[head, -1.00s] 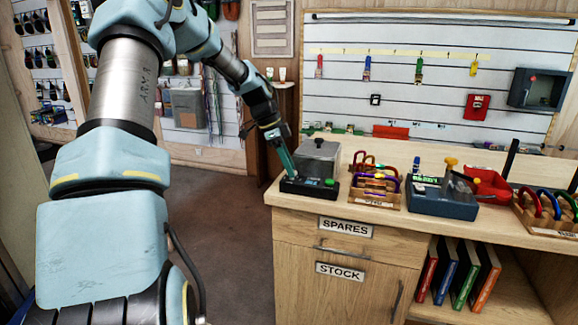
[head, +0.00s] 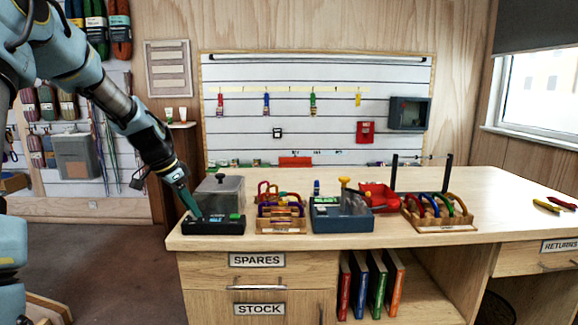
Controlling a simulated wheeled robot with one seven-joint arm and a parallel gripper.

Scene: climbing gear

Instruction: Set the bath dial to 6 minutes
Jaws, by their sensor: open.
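A grey lidded tank on a black base (head: 219,228), which looks like the bath, stands at the left front of the bench. A green button (head: 235,216) shows at the right of its front panel. My gripper (head: 197,213) points down at the left part of this panel from the upper left. Its jaws are open, though the gap between them is too small to see. The dial itself cannot be made out; it may be hidden by the gripper. I cannot tell whether the fingertips touch the panel.
A wooden rack of coloured carabiners (head: 281,226) stands close to the right of the bath. Beyond it are a blue device (head: 338,222), a red bin (head: 380,199) and another carabiner rack (head: 438,224). The bench (head: 500,205) has free room at the right.

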